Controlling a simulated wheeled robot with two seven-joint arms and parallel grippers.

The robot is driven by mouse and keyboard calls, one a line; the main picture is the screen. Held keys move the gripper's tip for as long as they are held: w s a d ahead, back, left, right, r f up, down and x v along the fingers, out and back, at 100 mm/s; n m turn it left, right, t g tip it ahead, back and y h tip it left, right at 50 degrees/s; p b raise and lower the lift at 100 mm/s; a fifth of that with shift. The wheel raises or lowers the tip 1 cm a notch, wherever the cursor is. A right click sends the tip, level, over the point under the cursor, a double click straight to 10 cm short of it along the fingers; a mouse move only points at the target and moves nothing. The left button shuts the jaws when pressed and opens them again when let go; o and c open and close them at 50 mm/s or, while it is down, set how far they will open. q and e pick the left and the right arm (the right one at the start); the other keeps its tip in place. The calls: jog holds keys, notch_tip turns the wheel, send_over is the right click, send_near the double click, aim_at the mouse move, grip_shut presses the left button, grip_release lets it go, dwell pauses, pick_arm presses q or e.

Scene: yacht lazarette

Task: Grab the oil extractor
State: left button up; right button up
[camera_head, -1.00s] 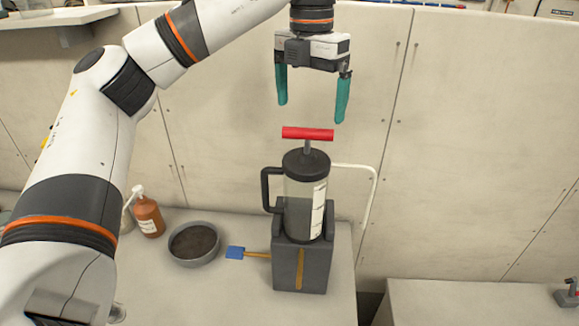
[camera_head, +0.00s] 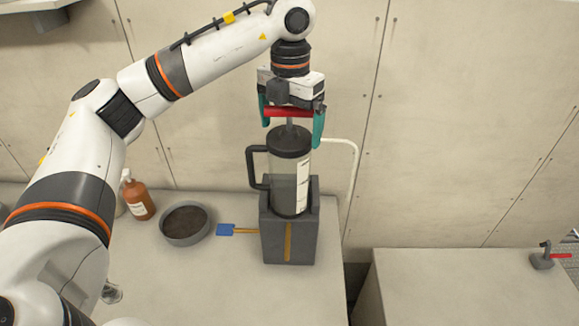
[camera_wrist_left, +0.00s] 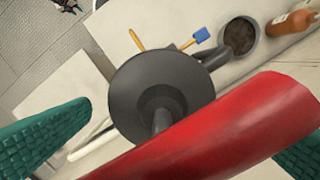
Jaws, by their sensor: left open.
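The oil extractor (camera_head: 290,170) stands upright in a dark grey holder (camera_head: 272,240) on the bench. It has a clear cylinder, a black lid, a black side handle, a white hose and a red T-handle (camera_head: 289,113) on top. My left gripper (camera_head: 291,128) points down over it with its teal fingers open. The red T-handle lies between the fingers and spans nearly the whole gap. In the left wrist view the red T-handle (camera_wrist_left: 225,130) crosses close to the camera, with the black lid (camera_wrist_left: 160,95) below it. My right gripper is not in view.
A grey bowl with dark contents (camera_head: 186,223), an orange bottle (camera_head: 138,196) and a blue-tipped brush (camera_head: 226,230) are left of the holder. A gap separates this bench from another surface (camera_head: 450,285) at right, which bears a small red-handled item (camera_head: 543,258). The wall stands close behind.

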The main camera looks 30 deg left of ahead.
pick_arm(q)
jog(key=shift+a+f, duration=0.2)
jog(key=shift+f, duration=0.6)
jog(key=shift+d, duration=0.15)
jog(key=c, duration=1.6)
jog(key=shift+r, duration=0.1)
jog(key=c, duration=0.3)
